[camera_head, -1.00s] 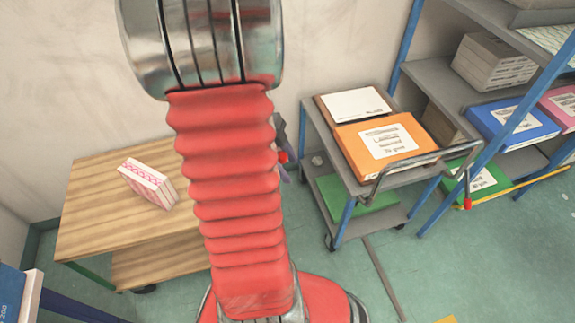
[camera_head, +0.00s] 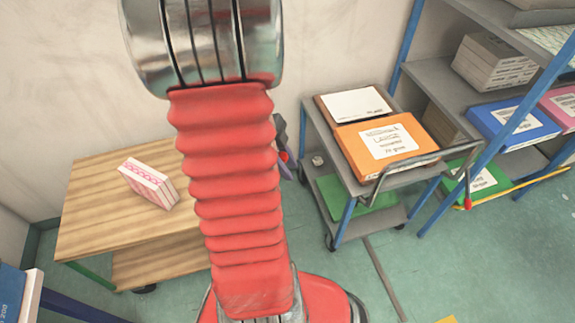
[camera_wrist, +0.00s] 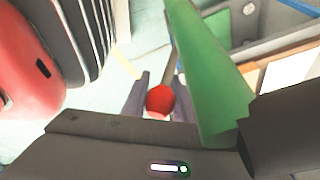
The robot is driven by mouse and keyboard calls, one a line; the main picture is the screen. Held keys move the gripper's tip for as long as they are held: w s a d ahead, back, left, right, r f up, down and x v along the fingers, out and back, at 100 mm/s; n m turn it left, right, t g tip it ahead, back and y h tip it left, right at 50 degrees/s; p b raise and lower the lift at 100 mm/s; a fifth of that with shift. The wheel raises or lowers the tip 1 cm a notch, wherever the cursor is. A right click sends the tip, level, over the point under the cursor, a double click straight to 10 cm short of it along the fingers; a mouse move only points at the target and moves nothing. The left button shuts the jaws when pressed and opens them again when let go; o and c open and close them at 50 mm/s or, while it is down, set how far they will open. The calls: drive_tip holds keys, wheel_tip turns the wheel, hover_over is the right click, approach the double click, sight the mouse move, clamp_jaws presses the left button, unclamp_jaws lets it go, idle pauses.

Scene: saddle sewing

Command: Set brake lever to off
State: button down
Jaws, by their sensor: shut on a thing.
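The brake lever's round red knob (camera_wrist: 160,99) sits between the two grey-purple fingers of my gripper (camera_wrist: 161,88) in the wrist view. The gripper is shut on it. In the head view my red arm hides most of the gripper. Only a grey-purple edge and a bit of the red knob (camera_head: 284,156) show to the right of the arm, by the right end of a wooden cart (camera_head: 90,215). The lever's rod and its base are mostly hidden, so its setting cannot be told.
A pink-and-white box (camera_head: 148,183) lies on the wooden cart. A grey trolley (camera_head: 408,176) carrying an orange box (camera_head: 388,140) stands to the right, with shelving beyond. A green bar (camera_wrist: 215,70) rises close to my gripper's right side in the wrist view.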

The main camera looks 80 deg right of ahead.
drive_tip(key=shift+s, duration=0.1)
drive_tip(key=shift+s+a+f, duration=0.1)
drive_tip(key=shift+a+f, duration=0.1)
drive_tip(key=shift+a, duration=0.1)
drive_tip(key=c, duration=1.4)
unclamp_jaws()
drive_tip(key=shift+c, duration=0.2)
drive_tip(key=shift+r, duration=0.1)
drive_tip(key=v, duration=1.3)
drive_tip(key=shift+w+r, duration=0.2)
drive_tip(key=shift+w, duration=0.05)
drive_tip(key=shift+s, duration=0.15)
